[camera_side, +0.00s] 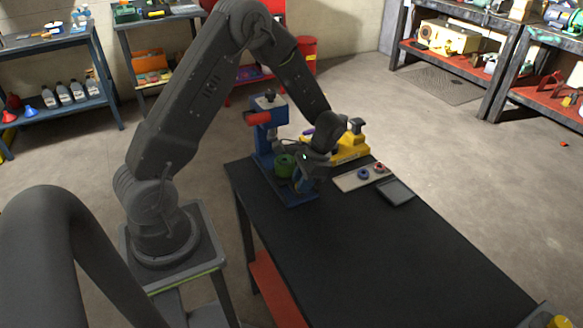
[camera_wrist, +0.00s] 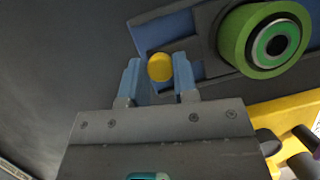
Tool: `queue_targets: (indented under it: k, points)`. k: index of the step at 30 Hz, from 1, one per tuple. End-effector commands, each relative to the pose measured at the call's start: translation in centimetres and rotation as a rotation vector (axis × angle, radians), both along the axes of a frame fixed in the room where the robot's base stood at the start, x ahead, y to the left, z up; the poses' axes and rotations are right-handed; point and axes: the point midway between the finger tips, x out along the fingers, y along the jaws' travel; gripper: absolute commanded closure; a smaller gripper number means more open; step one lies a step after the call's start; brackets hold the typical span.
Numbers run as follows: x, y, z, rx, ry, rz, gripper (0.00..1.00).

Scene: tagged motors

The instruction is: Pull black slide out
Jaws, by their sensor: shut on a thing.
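In the wrist view, my gripper (camera_wrist: 158,72) has its two blue fingers on either side of a round yellow knob (camera_wrist: 160,67) and is shut on it. A dark bar (camera_wrist: 181,48), which looks like the black slide, lies behind the knob on a blue base (camera_wrist: 176,24). The fingers and knob hide part of it, so how far it is out cannot be told. A green ring-shaped part (camera_wrist: 237,36) sits on the base to the right. In the side view, my gripper (camera_side: 305,180) is low over the front of the blue press (camera_side: 263,140), beside the green part (camera_side: 284,165).
A yellow fixture (camera_side: 350,148) stands just behind my gripper. A light tray (camera_side: 352,181) with small ring parts and a dark tray (camera_side: 396,193) lie to the right. The front of the black table (camera_side: 370,260) is clear.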

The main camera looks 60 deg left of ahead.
Motion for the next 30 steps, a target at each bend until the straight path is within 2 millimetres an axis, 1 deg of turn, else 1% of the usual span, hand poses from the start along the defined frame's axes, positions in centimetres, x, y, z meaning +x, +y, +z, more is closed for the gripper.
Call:
queue_targets:
  k: [1, 3, 6, 15, 16, 24, 30]
  points:
    - [0.1, -1.2, 0.0, 0.001, -0.003, -0.006, 1.0]
    - [0.1, -2.3, 0.0, 0.002, -0.003, -0.003, 1.0]
    - [0.1, -3.2, 0.0, 0.003, -0.004, -0.002, 1.0]
    - [0.1, -3.6, 0.0, 0.0, -0.005, 0.002, 1.0]
    - [0.1, -3.6, 0.0, 0.0, -0.005, 0.001, 0.72]
    - [0.1, -3.5, 0.0, 0.001, -0.004, 0.0, 0.47]
    - [0.0, -3.4, 0.0, 0.002, -0.003, 0.0, 0.47]
